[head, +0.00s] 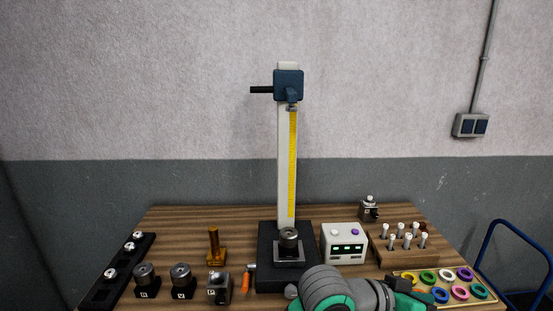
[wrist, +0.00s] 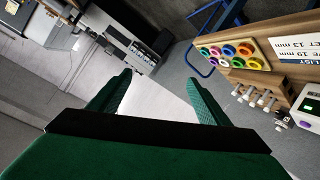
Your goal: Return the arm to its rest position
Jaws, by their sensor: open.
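My gripper (wrist: 160,83) shows in the wrist view with its two green fingers spread apart. Nothing is between them, and the pale floor shows through the gap. In the wrist view the workbench is at the right, apart from the fingers. In the head view my grey and green arm crosses the bottom edge, right of centre, in front of the bench. Its fingertips cannot be made out there.
A tall gauge stand (head: 284,160) rises mid-bench, with a white box (head: 343,243) beside it. Coloured rings (head: 460,292) and a wooden peg block (head: 400,246) are at the right. Several black-based parts (head: 182,282) stand at the left. A blue rail (head: 485,250) is right of the bench.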

